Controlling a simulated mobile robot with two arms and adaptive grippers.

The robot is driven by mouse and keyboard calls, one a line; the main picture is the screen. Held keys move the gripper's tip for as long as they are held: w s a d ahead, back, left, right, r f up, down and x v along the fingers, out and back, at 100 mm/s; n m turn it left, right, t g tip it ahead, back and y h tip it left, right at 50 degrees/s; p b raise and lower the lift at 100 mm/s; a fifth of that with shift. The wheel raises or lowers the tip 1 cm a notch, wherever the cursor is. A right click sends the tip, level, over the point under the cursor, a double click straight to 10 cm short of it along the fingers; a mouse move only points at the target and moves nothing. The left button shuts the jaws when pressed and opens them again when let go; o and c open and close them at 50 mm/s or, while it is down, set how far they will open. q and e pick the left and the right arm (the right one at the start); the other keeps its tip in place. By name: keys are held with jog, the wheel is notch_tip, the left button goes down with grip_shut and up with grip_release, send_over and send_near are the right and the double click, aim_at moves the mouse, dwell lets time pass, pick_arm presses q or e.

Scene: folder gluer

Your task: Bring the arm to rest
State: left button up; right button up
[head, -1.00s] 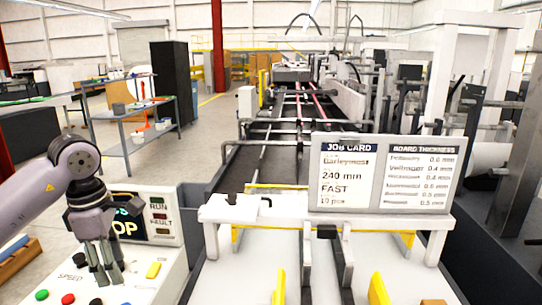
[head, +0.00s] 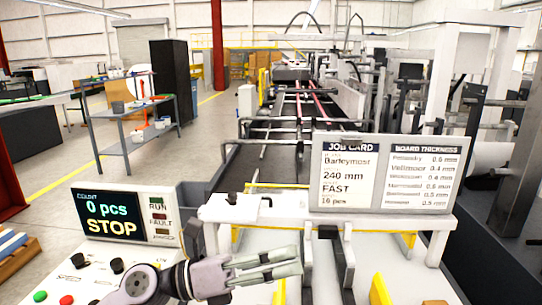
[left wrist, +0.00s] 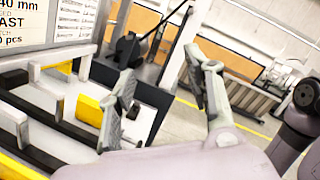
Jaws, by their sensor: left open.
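My left arm comes in from the lower left of the head view. Its gripper (head: 297,260) points right, low over the front of the machine, below the job card. In the left wrist view the two fingers of the left gripper (left wrist: 160,85) stand well apart with nothing between them, so it is open and empty. My right gripper is in neither view now.
The control panel (head: 125,217) at lower left reads "0 pcs STOP", with knobs and coloured buttons below. The job card board (head: 384,175) stands behind the white crossbar. Yellow guides (head: 380,290) rise from the feed table. A grey shelf table (head: 135,125) stands farther back.

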pick_arm(q)
jog(key=w+a+f+n+t+y, duration=0.1)
jog(key=w+a+n+t+y, duration=0.3)
jog(key=n+t, duration=0.65)
jog(key=w+a+f+n+t+y, duration=0.15)
jog(key=a+n+t+y, duration=0.45)
jog(key=n, duration=0.8)
jog(key=s+a+f+n+g+y, duration=0.1)
jog(key=a+f+n+g+y, duration=0.1)
jog(key=a+f+n+y, duration=0.35)
jog(key=s+a+f+n+g+y, duration=0.1)
jog(key=a+f+n+y, duration=0.25)
jog(key=f+n, duration=0.4)
jog(key=s+a+f+n+g, duration=0.3)
jog(key=s+f+n+g, duration=0.3)
jog(key=s+f+g, duration=1.2)
jog(key=s+f+t, duration=0.2)
jog(key=s+f, duration=0.2)
jog(key=f, duration=1)
jog(key=s+f+t, duration=0.2)
jog(key=s+f, duration=0.2)
jog(key=f, duration=1)
jog(key=s+a+f+g, duration=0.1)
jog(key=s+a+f, duration=0.2)
jog(key=s+f, duration=1.4)
jog(key=shift+m+y, duration=0.3)
jog(key=shift+m, duration=0.05)
